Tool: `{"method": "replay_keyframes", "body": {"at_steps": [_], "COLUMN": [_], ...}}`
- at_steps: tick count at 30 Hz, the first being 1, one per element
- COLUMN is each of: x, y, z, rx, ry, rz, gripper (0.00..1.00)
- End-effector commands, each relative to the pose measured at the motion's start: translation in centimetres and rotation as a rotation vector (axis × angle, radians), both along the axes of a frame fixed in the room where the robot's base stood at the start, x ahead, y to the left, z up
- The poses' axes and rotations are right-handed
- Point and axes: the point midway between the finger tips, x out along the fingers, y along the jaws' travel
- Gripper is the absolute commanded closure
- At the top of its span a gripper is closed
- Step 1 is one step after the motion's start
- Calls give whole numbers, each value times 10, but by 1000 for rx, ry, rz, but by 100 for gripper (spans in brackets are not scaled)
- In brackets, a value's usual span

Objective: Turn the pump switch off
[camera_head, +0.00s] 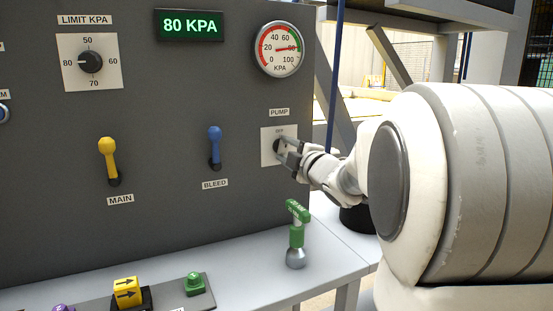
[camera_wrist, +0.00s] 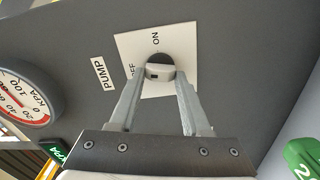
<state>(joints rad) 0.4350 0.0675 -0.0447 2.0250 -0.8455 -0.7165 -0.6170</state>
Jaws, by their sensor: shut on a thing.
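The pump switch (camera_wrist: 160,68) is a round dark knob with a light grip bar on a white plate (camera_head: 266,155) at the panel's right edge. In the wrist view, ON is printed above the knob and OFF to its left. The bar lies roughly left to right, and a dark mark on its left end faces the OFF side. My gripper (camera_wrist: 158,78) is shut on the knob, one finger on each side; it also shows in the head view (camera_head: 283,152). There my fingers partly cover the knob, and the ON label is hidden.
The blue bleed lever (camera_head: 214,146) and yellow main lever (camera_head: 107,158) are left of the plate. The display (camera_head: 189,25) reads 80 KPA, and the gauge (camera_head: 278,49) sits above. A green-handled tool (camera_head: 297,234) stands on the grey ledge below my gripper.

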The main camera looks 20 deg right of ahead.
Motion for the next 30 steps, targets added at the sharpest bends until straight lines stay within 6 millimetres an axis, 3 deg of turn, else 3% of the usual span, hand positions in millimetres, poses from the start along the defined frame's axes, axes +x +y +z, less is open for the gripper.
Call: {"method": "replay_keyframes", "body": {"at_steps": [12, 30], "x": [0, 0], "y": [0, 0], "z": [-1, -1], "rx": [-220, -263], "ry": [-5, -8], "rz": [-1, -1], "gripper": [100, 100]}}
